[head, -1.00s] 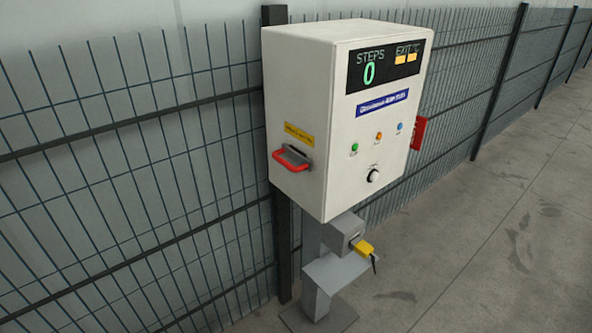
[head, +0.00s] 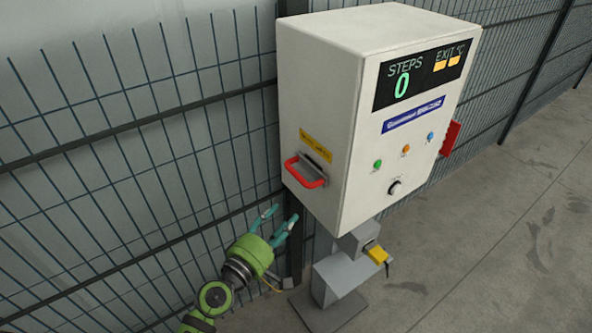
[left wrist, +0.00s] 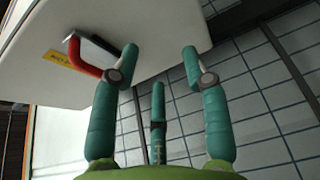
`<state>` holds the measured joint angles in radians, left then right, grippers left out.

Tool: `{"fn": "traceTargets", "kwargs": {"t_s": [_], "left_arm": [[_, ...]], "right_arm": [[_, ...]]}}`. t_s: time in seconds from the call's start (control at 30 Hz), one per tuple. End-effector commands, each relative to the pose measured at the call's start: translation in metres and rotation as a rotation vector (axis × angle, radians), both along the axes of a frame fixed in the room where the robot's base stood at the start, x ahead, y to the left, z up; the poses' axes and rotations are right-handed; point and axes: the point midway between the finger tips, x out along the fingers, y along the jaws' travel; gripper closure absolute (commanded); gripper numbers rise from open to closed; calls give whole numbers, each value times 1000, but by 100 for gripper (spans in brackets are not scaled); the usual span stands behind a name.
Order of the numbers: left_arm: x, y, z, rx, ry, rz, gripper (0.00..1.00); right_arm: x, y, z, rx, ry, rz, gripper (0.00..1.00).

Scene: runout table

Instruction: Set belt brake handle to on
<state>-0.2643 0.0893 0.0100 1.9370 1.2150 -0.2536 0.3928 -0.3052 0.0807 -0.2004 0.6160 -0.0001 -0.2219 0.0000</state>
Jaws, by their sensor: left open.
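The belt brake handle is most likely the red handle (head: 304,172) on the left side of the white control cabinet (head: 318,110), under a yellow label (head: 316,145). In the left wrist view the red handle (left wrist: 88,62) shows at upper left, beside one finger. My left gripper (head: 278,220) is open and empty, below and slightly left of the handle, apart from it in the head view. Its teal fingers (left wrist: 160,75) spread in the left wrist view with nothing between them. The label's words are too small to read surely. My right gripper is not in view.
A wire mesh fence (head: 110,180) runs behind and left of the cabinet, close to my left gripper. The cabinet stands on a grey post with a yellow plug (head: 377,255). A red part (head: 451,138) sticks out on its right. Open floor (head: 500,250) lies to the right.

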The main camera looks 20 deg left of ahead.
Motion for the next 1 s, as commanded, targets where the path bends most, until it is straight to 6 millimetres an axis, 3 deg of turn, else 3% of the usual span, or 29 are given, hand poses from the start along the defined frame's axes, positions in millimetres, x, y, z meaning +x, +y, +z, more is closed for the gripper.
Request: {"fn": "traceTargets", "kwargs": {"t_s": [0.03, 0.1, 0.23, 0.63, 1.0], "left_arm": [[-1, 0, 34, -58, -51, -6, 54], [-3, 1, 63, -118, -97, -13, 54], [-1, 0, 88, -170, -138, -22, 54], [52, -14, 99, -174, -140, -23, 54], [62, -17, 98, -171, -139, -23, 54]], "right_arm": [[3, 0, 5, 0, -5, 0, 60], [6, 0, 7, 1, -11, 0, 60], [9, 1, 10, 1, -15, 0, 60], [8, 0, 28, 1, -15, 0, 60], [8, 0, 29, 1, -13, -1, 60]]}}
